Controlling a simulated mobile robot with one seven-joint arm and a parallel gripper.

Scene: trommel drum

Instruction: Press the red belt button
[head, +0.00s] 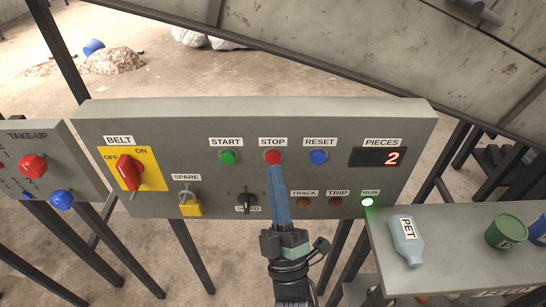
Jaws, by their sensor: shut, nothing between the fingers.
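The grey control panel (330,185) fills the middle of the head view. A red round button (273,156) sits under the label STOP, between a green START button (227,157) and a blue RESET button (319,157). The label BELT stands over a red rotary switch (129,172) on a yellow plate marked OFF and ON. My gripper (276,170) is shut and empty, its blue fingers pointing up the panel. In the picture the fingertips reach the lower edge of the STOP button; I cannot tell whether they touch it.
A green RUN lamp (367,202) is lit and the PIECES display (378,157) reads 2. A yellow padlock (190,207) hangs below SPARE. A PET bottle (407,240) and a green cup (505,232) are on the grey shelf (450,270) at right.

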